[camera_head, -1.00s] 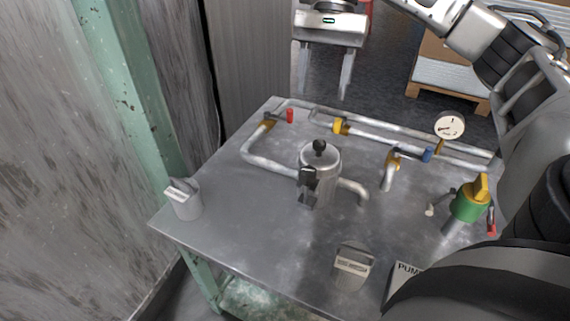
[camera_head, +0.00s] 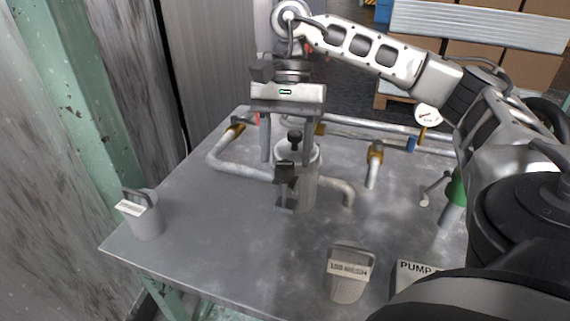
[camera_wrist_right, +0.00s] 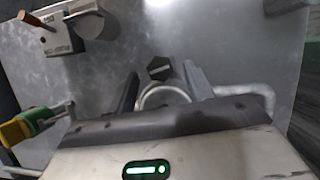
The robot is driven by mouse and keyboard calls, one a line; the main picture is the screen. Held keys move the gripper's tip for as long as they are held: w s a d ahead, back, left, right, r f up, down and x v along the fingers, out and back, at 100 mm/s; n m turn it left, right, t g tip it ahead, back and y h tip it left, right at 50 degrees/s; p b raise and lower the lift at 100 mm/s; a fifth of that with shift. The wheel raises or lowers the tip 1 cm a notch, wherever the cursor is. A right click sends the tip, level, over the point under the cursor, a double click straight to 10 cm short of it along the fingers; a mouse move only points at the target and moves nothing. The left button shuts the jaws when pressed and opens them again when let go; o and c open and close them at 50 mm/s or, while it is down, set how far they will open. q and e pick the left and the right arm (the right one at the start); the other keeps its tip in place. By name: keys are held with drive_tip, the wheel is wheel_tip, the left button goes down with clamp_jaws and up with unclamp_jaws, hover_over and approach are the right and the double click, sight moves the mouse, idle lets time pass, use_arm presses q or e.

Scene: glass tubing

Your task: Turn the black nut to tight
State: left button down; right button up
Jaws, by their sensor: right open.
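A grey metal strainer pot (camera_head: 307,190) stands near the table's middle, with a black knob (camera_head: 295,138) on its lid and a black clamp-like piece (camera_head: 285,172) at its front. I cannot tell for sure which black part is the nut. My right gripper (camera_head: 287,160) is open and points down over the pot, with its fingers either side of the black parts and apart from them. In the right wrist view a black angular piece (camera_wrist_right: 159,68) shows between the open fingers, above the pot's round rim (camera_wrist_right: 165,97). My left gripper is not in view.
Pipes with yellow fittings (camera_head: 375,150) run behind and right of the pot. A gauge (camera_head: 427,115) stands at the back and a green valve (camera_head: 453,195) at right.

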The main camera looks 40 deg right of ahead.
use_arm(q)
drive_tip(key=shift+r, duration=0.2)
use_arm(e)
drive_tip(key=shift+x, duration=0.9)
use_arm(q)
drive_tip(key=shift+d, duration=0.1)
use_arm(e)
drive_tip(key=shift+c, duration=0.3)
drive_tip(key=c, duration=0.9)
drive_tip(key=shift+m+b, duration=0.3)
drive_tip(key=shift+m, duration=0.3)
drive_tip(key=shift+f+m+t, duration=0.1)
drive_tip(key=shift+m+t, duration=0.3)
drive_tip(key=shift+m, duration=0.1)
drive_tip(key=shift+m+y, duration=0.3)
drive_tip(key=shift+m, duration=0.1)
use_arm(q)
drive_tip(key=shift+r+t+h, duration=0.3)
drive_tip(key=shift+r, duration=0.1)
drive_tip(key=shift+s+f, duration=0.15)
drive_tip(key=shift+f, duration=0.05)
use_arm(e)
drive_tip(key=o, duration=1)
drive_tip(key=shift+c, duration=0.2)
